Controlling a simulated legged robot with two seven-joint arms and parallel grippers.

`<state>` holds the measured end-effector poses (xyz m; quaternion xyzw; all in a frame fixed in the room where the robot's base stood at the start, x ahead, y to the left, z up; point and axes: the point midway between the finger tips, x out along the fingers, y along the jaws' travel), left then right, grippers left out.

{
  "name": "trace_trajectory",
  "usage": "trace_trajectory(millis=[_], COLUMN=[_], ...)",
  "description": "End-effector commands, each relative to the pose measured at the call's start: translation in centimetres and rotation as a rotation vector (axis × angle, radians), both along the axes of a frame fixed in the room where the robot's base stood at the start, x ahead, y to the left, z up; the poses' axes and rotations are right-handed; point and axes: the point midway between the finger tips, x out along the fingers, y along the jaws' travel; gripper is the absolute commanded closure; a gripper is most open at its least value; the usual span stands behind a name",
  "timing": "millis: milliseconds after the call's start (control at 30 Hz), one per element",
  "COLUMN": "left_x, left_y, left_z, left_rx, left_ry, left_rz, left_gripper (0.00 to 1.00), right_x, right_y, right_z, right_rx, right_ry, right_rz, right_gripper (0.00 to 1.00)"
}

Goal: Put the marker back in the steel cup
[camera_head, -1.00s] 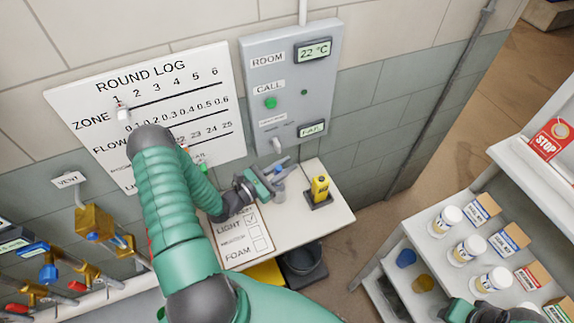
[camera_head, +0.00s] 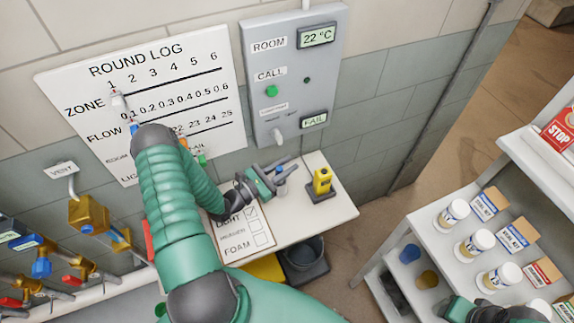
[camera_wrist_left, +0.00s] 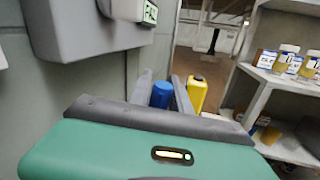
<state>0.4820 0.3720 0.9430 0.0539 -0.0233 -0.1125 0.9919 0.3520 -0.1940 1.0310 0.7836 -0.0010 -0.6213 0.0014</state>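The marker shows as a blue cylinder (camera_wrist_left: 161,95) between the two fingers of my left gripper (camera_wrist_left: 164,97) in the left wrist view. In the head view its blue end (camera_head: 280,169) shows between the fingers of my left gripper (camera_head: 285,167). The fingers flank it closely, but whether they press on it is unclear. The steel cup (camera_head: 281,188) shows as a small grey shape just below, on the white shelf, largely hidden by the gripper. Whether the marker's lower end is inside it is hidden. My right gripper (camera_head: 497,312) is partly visible at the lower right edge.
A yellow device (camera_head: 322,182) stands on a dark base right of the cup. A checklist (camera_head: 243,233) lies left of it. A grey wall panel (camera_head: 292,75) and the round log board (camera_head: 150,95) are behind. A rack with jars (camera_head: 467,245) stands at right.

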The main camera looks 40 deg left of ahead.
Motion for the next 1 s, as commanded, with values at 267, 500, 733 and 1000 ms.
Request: trace_trajectory(millis=[267, 500, 733, 1000], left_x=[0.0, 0.0, -1.6, -8.0], left_y=[-0.1, 0.0, -1.3, -6.2], left_z=[0.1, 0.5, 3.4, 4.1], left_rx=[0.0, 0.001, -0.005, -0.006], left_ry=[0.0, -0.001, 0.005, 0.004], left_rz=[-0.001, 0.0, -0.001, 0.001], left_gripper=[0.55, 0.55, 0.55, 0.55], right_x=[0.0, 0.0, 0.0, 0.0], right_y=[0.0, 0.0, 0.0, 0.0], right_z=[0.0, -0.1, -0.8, -1.8], right_rx=[0.0, 0.0, 0.0, 0.0], right_ry=[0.0, 0.0, 0.0, 0.0], right_rz=[0.0, 0.0, 0.0, 0.0], right_gripper=[0.67, 0.67, 0.67, 0.67])
